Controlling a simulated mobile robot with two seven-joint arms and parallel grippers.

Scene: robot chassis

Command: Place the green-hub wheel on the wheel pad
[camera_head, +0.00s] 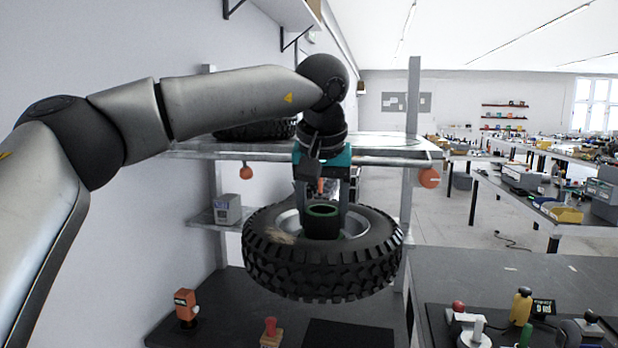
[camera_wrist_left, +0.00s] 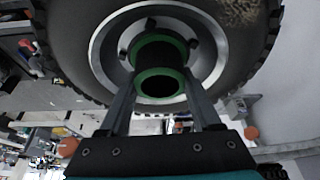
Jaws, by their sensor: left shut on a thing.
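The green-hub wheel (camera_head: 320,268) is a black knobbly tyre with a silver rim and a green hub ring. It hangs roughly level above the bench in the head view. My left gripper (camera_head: 322,206) comes down from above and is shut on its hub; the wheel also fills the top of the left wrist view (camera_wrist_left: 230,75). There, the two fingers (camera_wrist_left: 160,85) lie on either side of the green hub. A flat black square (camera_head: 348,334), which looks like the wheel pad, lies on the dark bench below the wheel, partly cut off by the frame. My right gripper is not in view.
A metal shelf (camera_head: 390,151) behind the wheel holds another tyre (camera_head: 255,131) and has orange knobs. An orange-topped device (camera_head: 186,306) and a red-knobbed stamp (camera_head: 270,330) stand on the bench. A tray of tools (camera_head: 500,325) is at the lower right.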

